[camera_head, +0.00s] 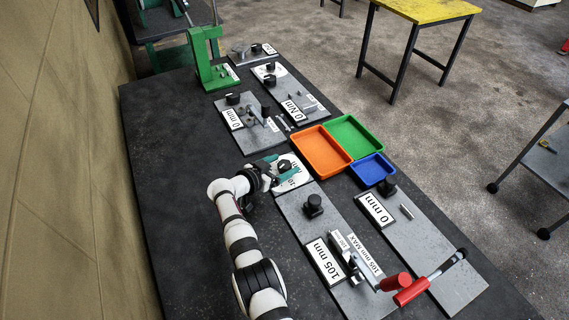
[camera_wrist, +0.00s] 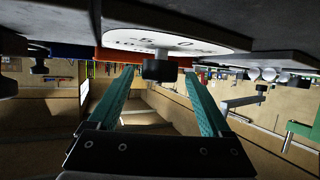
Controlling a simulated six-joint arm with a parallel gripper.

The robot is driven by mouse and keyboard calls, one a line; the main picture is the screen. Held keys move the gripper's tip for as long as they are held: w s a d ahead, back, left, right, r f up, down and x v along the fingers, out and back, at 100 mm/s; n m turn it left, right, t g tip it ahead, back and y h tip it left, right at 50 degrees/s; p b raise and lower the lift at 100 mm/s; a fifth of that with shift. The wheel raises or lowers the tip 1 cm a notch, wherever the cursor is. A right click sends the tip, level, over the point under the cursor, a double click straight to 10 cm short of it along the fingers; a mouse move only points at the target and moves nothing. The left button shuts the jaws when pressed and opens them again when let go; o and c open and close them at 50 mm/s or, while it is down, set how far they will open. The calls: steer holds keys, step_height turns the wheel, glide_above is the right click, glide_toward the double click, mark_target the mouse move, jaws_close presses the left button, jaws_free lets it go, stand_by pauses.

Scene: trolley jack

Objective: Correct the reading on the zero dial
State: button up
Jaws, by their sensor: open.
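The zero dial is a white plate (camera_head: 297,182) with a black knob (camera_head: 285,165), beside the orange tray in the head view. In the wrist view the white dial face (camera_wrist: 190,43) shows printed marks including "-5" and "0", and its black knob (camera_wrist: 160,71) stands out from it. The pointer's reading cannot be made out. My gripper (camera_head: 273,170) is at the dial with its teal fingers open. In the wrist view the open fingers (camera_wrist: 158,80) reach to either side of the knob, with gaps visible; it is not gripped.
Orange (camera_head: 320,150), green (camera_head: 350,136) and blue (camera_head: 372,168) trays lie right of the dial. A green press (camera_head: 207,62) stands at the back. The bench's left side is clear.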

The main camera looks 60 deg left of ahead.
steer(key=shift+w+a+f, duration=0.15)
steer(key=shift+w+f, duration=0.05)
steer(key=shift+w, duration=0.35)
jaws_close()
